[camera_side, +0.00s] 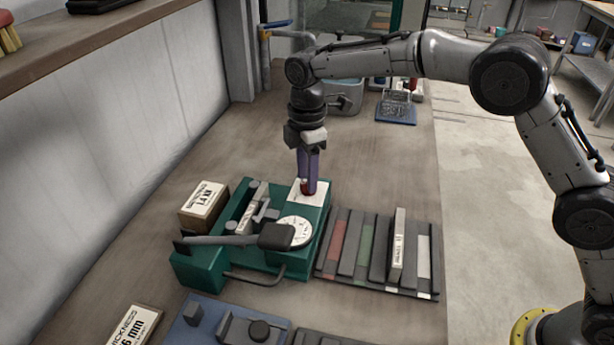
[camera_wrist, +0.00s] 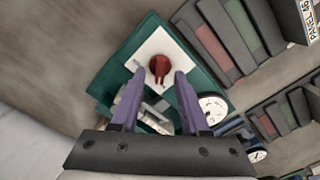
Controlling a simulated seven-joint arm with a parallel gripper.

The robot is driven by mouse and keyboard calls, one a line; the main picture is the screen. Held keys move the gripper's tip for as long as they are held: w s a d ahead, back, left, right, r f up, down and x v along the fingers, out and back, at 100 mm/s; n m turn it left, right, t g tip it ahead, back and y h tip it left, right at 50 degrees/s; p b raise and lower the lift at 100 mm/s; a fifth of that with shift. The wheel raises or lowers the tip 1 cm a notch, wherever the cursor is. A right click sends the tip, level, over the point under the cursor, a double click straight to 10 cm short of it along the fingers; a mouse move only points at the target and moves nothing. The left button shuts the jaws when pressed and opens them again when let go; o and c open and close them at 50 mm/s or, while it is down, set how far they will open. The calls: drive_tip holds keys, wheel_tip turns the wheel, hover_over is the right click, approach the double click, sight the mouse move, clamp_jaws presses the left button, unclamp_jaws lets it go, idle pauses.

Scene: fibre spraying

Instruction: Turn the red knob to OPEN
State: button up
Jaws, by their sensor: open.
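The red knob (camera_side: 307,187) sits on a white plate (camera_side: 321,198) on top of the green machine (camera_side: 200,266). In the wrist view the knob (camera_wrist: 160,66) is dark red and round with a ridge, and the white plate (camera_wrist: 152,45) lies around it. Any OPEN marking is too small to read. My gripper (camera_side: 309,180) points down just above the knob, its purple fingers close to it. In the wrist view my gripper (camera_wrist: 160,78) is open, with one finger to each side of the knob; contact cannot be told.
A round white dial (camera_side: 296,231) and a dark lever (camera_side: 225,240) are on the green machine. A box marked 1.4 kN (camera_side: 203,204) stands to its left. A rack of coloured panels (camera_side: 365,250) lies to its right. A blue unit (camera_side: 205,325) is in front.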

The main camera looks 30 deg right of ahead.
drive_tip(key=shift+f, duration=0.5)
clamp_jaws()
